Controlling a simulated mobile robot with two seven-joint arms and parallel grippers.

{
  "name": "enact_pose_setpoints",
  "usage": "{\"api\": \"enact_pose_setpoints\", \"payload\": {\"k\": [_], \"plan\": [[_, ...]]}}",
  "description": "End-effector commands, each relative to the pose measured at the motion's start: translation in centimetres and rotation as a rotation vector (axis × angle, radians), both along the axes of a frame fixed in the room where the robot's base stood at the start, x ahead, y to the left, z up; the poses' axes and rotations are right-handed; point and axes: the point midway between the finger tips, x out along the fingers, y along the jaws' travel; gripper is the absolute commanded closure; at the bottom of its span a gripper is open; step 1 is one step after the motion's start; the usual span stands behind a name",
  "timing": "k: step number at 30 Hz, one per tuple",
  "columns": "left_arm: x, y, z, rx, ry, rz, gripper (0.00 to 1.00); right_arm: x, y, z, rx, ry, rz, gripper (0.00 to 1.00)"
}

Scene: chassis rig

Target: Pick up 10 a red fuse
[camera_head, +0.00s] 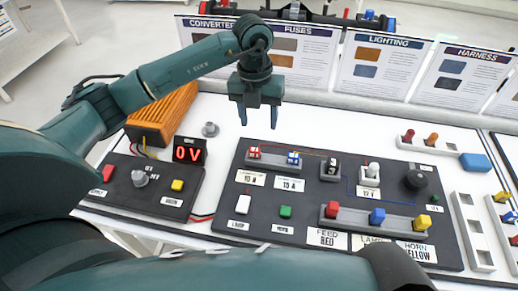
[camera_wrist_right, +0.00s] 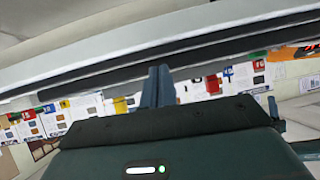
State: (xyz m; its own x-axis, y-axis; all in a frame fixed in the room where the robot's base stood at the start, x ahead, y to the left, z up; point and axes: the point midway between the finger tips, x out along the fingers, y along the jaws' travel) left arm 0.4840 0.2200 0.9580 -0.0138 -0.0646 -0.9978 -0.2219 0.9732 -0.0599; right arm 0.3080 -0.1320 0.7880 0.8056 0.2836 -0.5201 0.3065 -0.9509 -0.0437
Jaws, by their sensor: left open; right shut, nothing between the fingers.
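A small red fuse (camera_head: 254,152) sits in a holder on the dark panel (camera_head: 225,190), above a white label (camera_head: 250,178) reading 10 A. A blue fuse (camera_head: 293,158) sits to its right above a 15 A label. My left gripper (camera_head: 257,119) hangs over the panel's back edge in the head view, fingers pointing down. It is open and empty, and appears above and apart from the red fuse. My right gripper (camera_wrist_right: 158,86) shows in the right wrist view with its fingers together and nothing between them.
An orange converter box (camera_head: 163,113) and a red 0 V display (camera_head: 189,152) stand left of the panel. Red, blue and yellow connectors (camera_head: 377,217) line the panel's front. Information boards (camera_head: 380,65) stand behind. A grey rail with a blue end (camera_head: 475,162) lies at right.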

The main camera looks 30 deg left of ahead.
Motion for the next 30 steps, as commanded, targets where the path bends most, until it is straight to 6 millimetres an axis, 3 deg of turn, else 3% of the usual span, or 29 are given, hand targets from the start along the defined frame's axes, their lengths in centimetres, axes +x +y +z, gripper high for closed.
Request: {"api": "enact_pose_setpoints", "payload": {"k": [5,12,22,30], "plan": [[0.4,1.7,-0.7,0.071,-0.007,0.036,0.47,-0.2,0.1,0.0,-0.001,0.005,0.005,1.0],[0.3,1.6,-5.3,0.068,-0.006,0.033,0.47,-0.3,-0.1,0.1,-0.007,0.011,0.004,1.0],[0.4,1.5,-8.2,0.065,-0.009,0.031,0.47,-0.3,-0.5,0.0,-0.014,0.02,-0.003,1.0],[0.4,1.5,-12.0,0.064,-0.011,0.031,0.47,-0.2,-0.5,0.1,-0.01,0.03,-0.017,1.0]]}}
